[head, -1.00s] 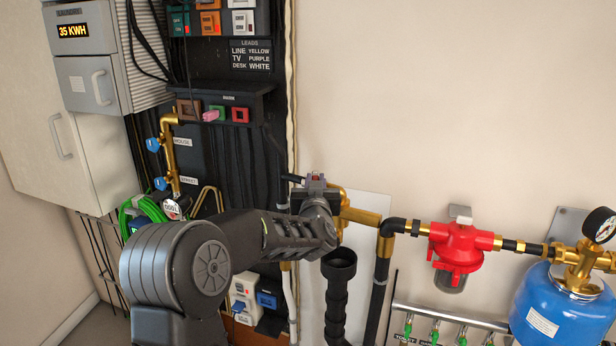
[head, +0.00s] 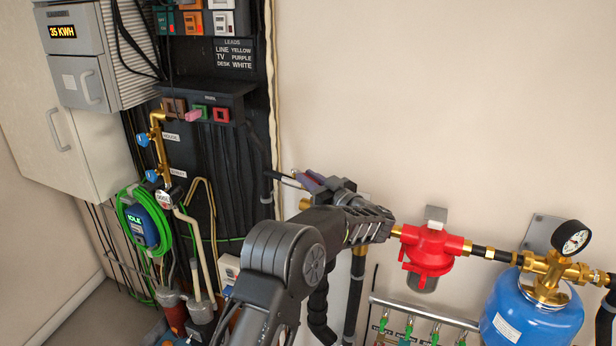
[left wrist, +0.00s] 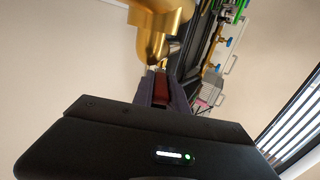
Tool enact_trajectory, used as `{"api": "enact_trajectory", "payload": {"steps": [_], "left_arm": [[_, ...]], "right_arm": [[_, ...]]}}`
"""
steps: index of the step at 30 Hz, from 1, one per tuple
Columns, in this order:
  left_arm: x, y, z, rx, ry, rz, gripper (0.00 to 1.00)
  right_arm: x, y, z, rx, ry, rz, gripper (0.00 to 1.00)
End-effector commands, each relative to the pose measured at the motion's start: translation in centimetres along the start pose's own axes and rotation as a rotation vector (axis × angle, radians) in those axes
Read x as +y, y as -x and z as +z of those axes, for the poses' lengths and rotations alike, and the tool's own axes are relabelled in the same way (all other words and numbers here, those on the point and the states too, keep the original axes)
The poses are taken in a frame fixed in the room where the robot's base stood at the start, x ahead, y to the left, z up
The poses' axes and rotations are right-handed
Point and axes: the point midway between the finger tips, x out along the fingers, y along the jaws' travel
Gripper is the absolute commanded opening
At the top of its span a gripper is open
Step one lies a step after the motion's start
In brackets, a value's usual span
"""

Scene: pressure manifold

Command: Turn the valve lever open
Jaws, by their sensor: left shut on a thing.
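The valve lever has a dull red-purple grip (head: 309,183) and shows at the middle of the head view. In the left wrist view the red lever (left wrist: 160,88) sits between my fingers, just below the brass valve body (left wrist: 160,22). My left gripper (head: 320,182) is shut on the lever, its jaws pointing left and away from my arm. My forearm and wrist hide most of the brass valve in the head view. My right gripper is not in view.
To the right, a red regulator (head: 430,250) joins the pipe to a blue tank (head: 530,305) with a gauge (head: 572,238). A rail (head: 425,312) with green-handled taps runs below. A black panel (head: 225,150) with sockets and cables stands left. The upper right wall is bare.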

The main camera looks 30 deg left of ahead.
Motion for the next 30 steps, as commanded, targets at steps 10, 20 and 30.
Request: {"api": "enact_trajectory", "payload": {"steps": [10,20,30], "left_arm": [[0.04,-0.09,-0.24,0.003,0.004,-0.011,0.00],[0.03,-0.09,-0.17,0.002,0.003,-0.011,0.37],[0.04,0.09,-0.05,0.001,0.002,-0.011,0.40]], "right_arm": [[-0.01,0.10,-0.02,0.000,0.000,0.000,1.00],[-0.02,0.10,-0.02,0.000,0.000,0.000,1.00],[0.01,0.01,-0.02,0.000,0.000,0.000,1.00]]}}
